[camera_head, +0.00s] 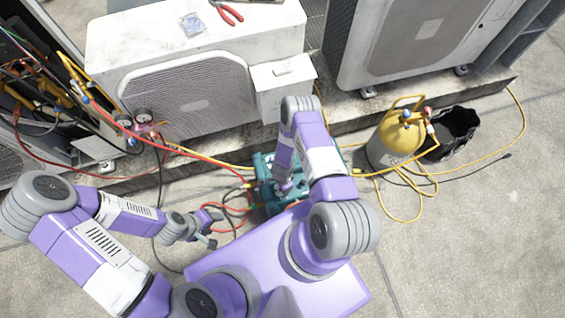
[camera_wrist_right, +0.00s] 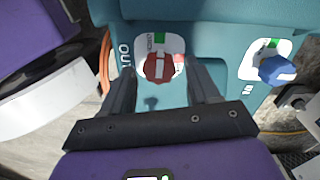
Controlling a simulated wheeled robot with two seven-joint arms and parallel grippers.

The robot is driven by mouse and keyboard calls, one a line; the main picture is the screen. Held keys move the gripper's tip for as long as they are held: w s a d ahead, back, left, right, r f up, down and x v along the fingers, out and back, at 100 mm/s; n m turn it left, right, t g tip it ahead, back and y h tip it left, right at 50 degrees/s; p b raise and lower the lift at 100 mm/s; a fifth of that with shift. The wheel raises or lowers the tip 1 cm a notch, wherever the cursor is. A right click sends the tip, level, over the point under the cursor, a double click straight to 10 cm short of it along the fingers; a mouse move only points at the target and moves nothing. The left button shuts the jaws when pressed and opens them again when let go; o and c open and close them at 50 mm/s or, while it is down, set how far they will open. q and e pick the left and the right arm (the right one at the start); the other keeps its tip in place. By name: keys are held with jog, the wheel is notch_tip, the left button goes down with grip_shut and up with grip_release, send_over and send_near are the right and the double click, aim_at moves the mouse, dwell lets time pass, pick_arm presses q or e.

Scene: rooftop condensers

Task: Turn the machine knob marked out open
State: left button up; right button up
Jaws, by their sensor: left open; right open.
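The teal machine (camera_head: 262,162) sits on the ground below the condensers, partly hidden by my right arm. In the right wrist view its face (camera_wrist_right: 222,30) has a red knob (camera_wrist_right: 158,67) on a white plate beside the letters OUT. A blue knob (camera_wrist_right: 277,70) sits to the right, by the letters IN. My right gripper (camera_wrist_right: 160,76) is open, its fingers on either side of the red knob; whether they touch it I cannot tell. In the head view my left gripper (camera_head: 209,228) is open and empty, left of the machine.
Red, yellow and black hoses (camera_head: 205,160) run from gauges (camera_head: 135,120) at left to the machine. A yellow-topped cylinder (camera_head: 395,140) and a black bucket (camera_head: 455,130) stand at right. Condensers (camera_head: 190,95) line the back on a concrete ledge. The floor at lower right is clear.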

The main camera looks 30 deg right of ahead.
jog(key=shift+r, duration=0.1)
notch_tip(320, 180, up, 8)
jog(key=p, duration=0.3)
jog(key=shift+f, duration=0.25)
jog(key=s+a+r+n+y+p, duration=0.1)
jog(key=s+a+r+n, duration=0.1)
jog(key=r+n, duration=0.3)
jog(key=s+a+r+n+y+p, duration=0.1)
jog(key=s+a+r+n, duration=0.1)
jog(key=a+r+n, duration=0.3)
jog(key=s+a+r+n+y+p, duration=0.1)
jog(key=r+n, duration=0.4)
jog(key=r, duration=0.6)
jog(key=s+a+y, duration=0.1)
jog(key=a, duration=0.1)
jog(key=shift+a+r+n+t, duration=0.2)
jog(key=shift+a+n+t, duration=0.1)
jog(key=shift+a, duration=0.05)
